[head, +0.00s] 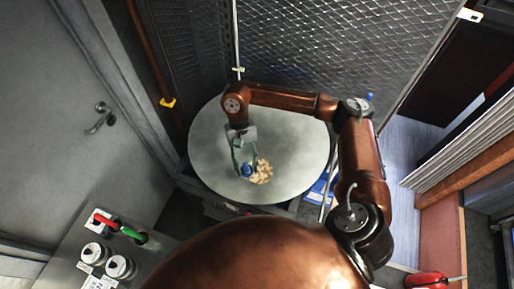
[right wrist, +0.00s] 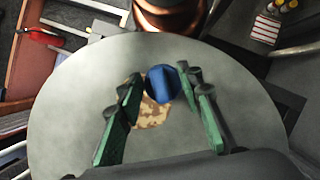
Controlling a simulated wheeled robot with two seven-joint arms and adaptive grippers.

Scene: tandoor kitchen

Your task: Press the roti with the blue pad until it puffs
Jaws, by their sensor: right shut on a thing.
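The roti (head: 262,172) is tan with darker brown patches and lies on the round grey griddle plate (head: 292,140). The blue pad (head: 247,170) is at the roti's left edge in the head view. In the right wrist view, the blue pad (right wrist: 162,84) covers part of the roti (right wrist: 150,112). My right gripper (head: 244,165) is shut on the blue pad, its green-lined fingers (right wrist: 162,88) on either side of it. I cannot tell whether the pad touches the roti or hovers just above it. My left gripper is not in view.
A mesh wall (head: 330,45) stands behind the plate. A grey door (head: 60,100) is at the left. A counter with knobs and red and green handles (head: 120,228) is at the lower left. A red object (head: 435,280) is at the lower right. Most of the plate is bare.

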